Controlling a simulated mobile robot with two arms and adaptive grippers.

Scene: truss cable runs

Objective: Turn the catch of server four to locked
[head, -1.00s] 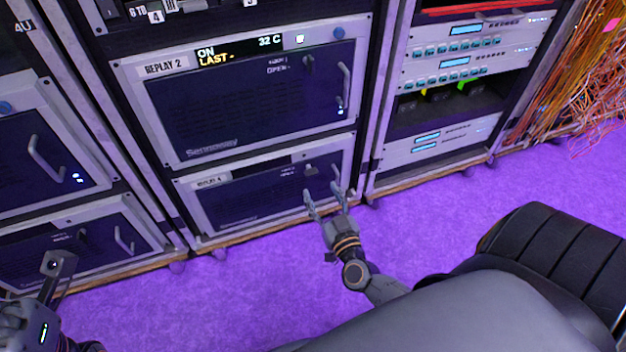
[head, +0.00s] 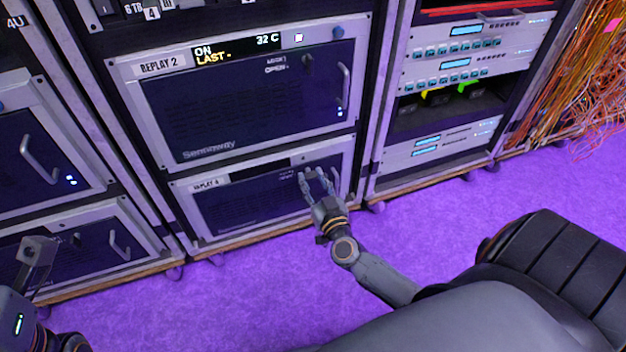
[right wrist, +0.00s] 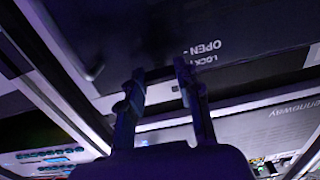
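Server four, the unit labelled Replay 4 (head: 235,209), is at the bottom of the middle rack in the head view. My right gripper (head: 314,173) is in front of its upper right part, where the catch is, and hides the catch. In the right wrist view my right gripper (right wrist: 158,70) shows two fingers with a gap between them, beside the OPEN and LOCK lettering (right wrist: 205,50). The catch is too dark to make out there, and contact cannot be told. My left gripper (head: 37,252) is at the lower left; its fingers are unclear.
Replay 2 (head: 240,105), with a catch (head: 307,60) and handle (head: 343,85), sits directly above. The left rack (head: 100,215) and right rack (head: 440,150) stand beside it. Orange cables (head: 570,90) hang at far right. The purple floor (head: 270,295) in front is clear.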

